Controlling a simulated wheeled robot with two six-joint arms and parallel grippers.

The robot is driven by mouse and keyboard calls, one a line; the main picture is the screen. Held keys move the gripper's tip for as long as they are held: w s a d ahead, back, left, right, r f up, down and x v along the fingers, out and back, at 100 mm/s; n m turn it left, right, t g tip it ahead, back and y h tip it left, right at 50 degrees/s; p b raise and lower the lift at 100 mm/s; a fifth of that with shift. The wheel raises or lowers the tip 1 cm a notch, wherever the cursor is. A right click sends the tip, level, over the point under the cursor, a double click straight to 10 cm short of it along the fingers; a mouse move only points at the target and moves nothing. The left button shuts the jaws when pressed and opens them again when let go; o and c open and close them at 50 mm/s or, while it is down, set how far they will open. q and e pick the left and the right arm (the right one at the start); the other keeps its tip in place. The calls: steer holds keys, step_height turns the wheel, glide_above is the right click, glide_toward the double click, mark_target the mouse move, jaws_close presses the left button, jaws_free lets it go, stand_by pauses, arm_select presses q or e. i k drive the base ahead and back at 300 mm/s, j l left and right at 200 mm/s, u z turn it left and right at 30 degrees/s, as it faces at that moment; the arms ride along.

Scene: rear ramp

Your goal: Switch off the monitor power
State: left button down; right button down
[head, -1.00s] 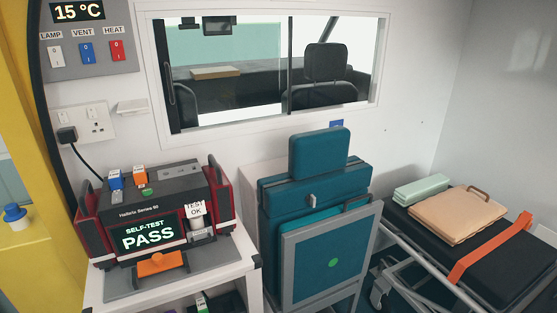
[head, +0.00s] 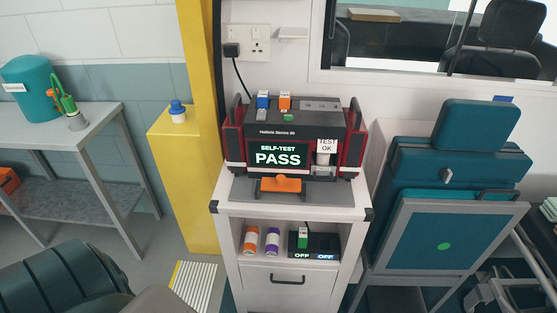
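The monitor (head: 285,125) stands on top of a white cabinet in the middle of the head view. It is a dark unit with red sides, and its lit screen (head: 278,154) reads "SELF-TEST PASS". A black cable runs up to a plug (head: 232,49) in the wall socket. Neither of my grippers is in view.
A yellow pillar (head: 186,200) stands to the left, with a grey table (head: 95,118) beyond. A folded teal seat (head: 450,185) is close on the right.

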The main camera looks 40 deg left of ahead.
mark_target(261, 116)
steer(key=u, duration=1.25)
